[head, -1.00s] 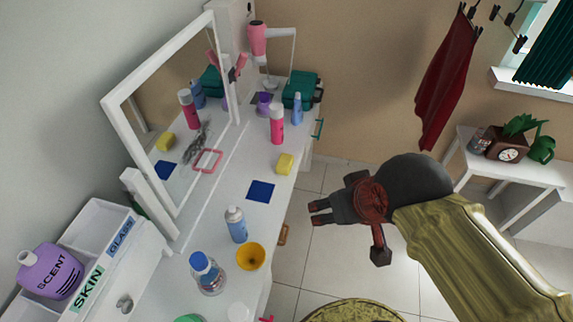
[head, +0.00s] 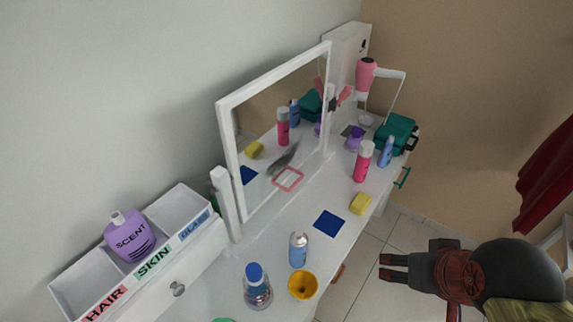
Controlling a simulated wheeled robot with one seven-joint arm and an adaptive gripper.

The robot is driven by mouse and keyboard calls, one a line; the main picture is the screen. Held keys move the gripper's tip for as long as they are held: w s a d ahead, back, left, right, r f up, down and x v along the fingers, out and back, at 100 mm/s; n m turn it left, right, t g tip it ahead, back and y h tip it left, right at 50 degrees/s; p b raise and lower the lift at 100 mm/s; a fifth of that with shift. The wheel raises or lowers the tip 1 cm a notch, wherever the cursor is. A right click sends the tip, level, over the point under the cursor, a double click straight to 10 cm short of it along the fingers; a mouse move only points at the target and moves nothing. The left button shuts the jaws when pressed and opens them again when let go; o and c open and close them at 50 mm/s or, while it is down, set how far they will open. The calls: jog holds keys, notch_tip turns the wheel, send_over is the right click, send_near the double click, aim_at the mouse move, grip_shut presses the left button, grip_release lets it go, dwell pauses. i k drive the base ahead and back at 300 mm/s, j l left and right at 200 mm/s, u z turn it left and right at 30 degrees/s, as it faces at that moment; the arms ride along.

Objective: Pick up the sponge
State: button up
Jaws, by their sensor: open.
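A yellow sponge (head: 360,204) lies on the white vanity table (head: 268,243), near its right edge in the head view. It sits between a dark blue square (head: 329,223) and a pink bottle with a white cap (head: 363,162). Its reflection shows in the mirror. My gripper (head: 381,268) is off the table's right side, lower right of the sponge in the picture and apart from it. Its fingers point left and are open, with nothing between them.
A spray can (head: 298,250), a yellow-orange cup (head: 302,285) and a blue-capped bottle (head: 257,287) stand nearer on the table. A blue bottle (head: 386,151) and a teal case (head: 396,133) stand behind the sponge. The framed mirror (head: 222,140) borders the left. Floor (head: 375,243) is clear.

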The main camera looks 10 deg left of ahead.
aim_at(361, 202)
jog(key=i+l+u, duration=0.1)
jog(key=i, duration=0.35)
jog(key=i+l+u, duration=0.15)
jog(key=i+l, duration=0.15)
jog(key=i, duration=0.2)
